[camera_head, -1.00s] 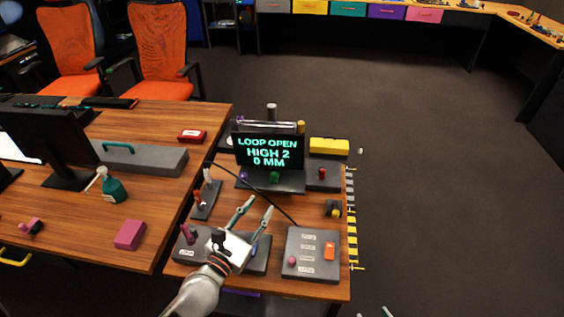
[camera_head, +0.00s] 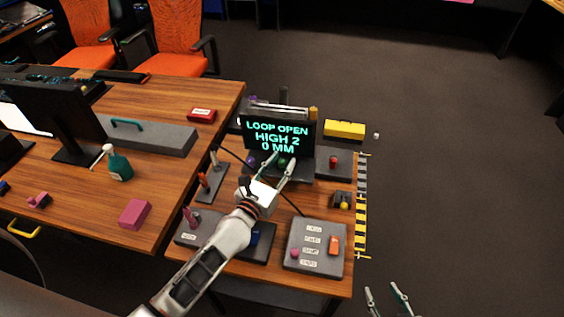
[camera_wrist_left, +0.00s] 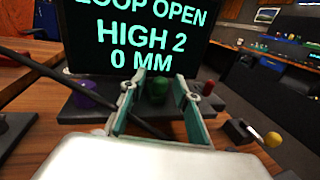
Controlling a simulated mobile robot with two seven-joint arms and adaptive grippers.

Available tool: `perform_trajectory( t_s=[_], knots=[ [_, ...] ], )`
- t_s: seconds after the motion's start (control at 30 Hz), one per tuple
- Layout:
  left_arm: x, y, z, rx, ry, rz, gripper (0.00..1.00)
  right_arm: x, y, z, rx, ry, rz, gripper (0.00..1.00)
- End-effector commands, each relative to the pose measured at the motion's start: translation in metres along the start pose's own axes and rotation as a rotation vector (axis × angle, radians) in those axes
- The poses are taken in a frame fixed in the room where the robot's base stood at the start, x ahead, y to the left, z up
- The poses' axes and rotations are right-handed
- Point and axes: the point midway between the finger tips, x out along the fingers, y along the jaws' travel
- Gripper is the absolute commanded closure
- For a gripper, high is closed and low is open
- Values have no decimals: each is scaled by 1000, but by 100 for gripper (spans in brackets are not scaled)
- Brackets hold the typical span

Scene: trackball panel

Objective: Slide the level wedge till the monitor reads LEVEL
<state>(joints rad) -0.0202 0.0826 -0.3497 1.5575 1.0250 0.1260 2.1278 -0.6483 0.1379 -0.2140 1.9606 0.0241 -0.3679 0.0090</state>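The monitor (camera_head: 278,133) stands at the back of the small wooden table and reads "LOOP OPEN HIGH 2 0 MM". A green knob (camera_head: 282,160) sits at its foot; it also shows in the wrist view (camera_wrist_left: 158,90). My left gripper (camera_head: 283,160) is open, its fingers pointing at the monitor's base. In the wrist view its fingertips (camera_wrist_left: 168,88) lie either side of the green knob; contact is not clear. My right gripper (camera_head: 382,290) is open and empty at the bottom edge, over the floor. I cannot tell which piece is the level wedge.
A red knob (camera_head: 333,161) and a small dark block with a yellow knob (camera_head: 342,201) are to the right. A grey panel with an orange switch (camera_head: 333,245) is at the front. A black cable crosses the table. A yellow box (camera_head: 345,128) is behind.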

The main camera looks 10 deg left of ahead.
Motion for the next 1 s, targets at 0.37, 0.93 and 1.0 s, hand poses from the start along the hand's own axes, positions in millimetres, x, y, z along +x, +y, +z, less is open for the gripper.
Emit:
perform_trajectory(
  t_s=[0.37, 0.93, 1.0],
  knots=[
    [5, 0, 0, 1, 1, 0, 74, 0, 2, -4, 0, 7, 3, 60],
    [11, -20, 0, 0, 0, 0, 100, -2, 2, -1, -2, -3, 2, 60],
    [11, -20, 0, 1, 0, 0, 100, -2, 2, -1, -2, -3, 2, 60]
  ],
)
